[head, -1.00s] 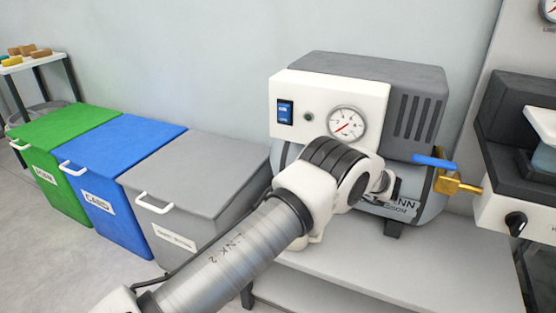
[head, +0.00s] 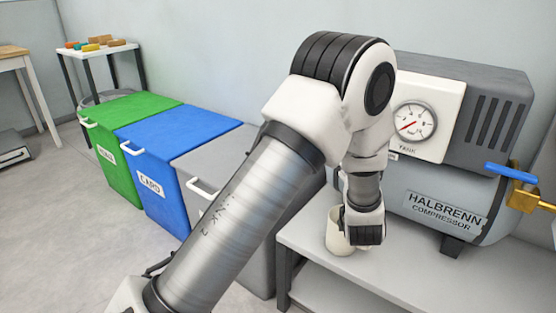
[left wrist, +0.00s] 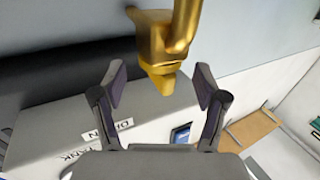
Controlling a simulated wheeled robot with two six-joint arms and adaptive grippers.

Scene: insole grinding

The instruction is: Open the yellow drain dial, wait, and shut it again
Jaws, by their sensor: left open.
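The compressor (head: 490,190) stands on a light bench, its drain end hidden behind my left arm in the head view. In the left wrist view a golden-yellow drain fitting (left wrist: 165,40) with a small tapered tip (left wrist: 160,75) comes in from the top; I take it for the yellow drain dial. My left gripper (left wrist: 160,82) is open, one finger on each side of the tip, with gaps showing on both sides. Its fingertips are not clear in the head view. My right gripper is not in view.
A cream cup-like vessel (head: 338,240) stands on the bench (head: 400,265), partly behind my left wrist. A blue-handled brass valve (head: 515,173) is at the compressor's right. Green (head: 135,150), blue (head: 170,180) and grey (head: 208,153) bins stand at the left.

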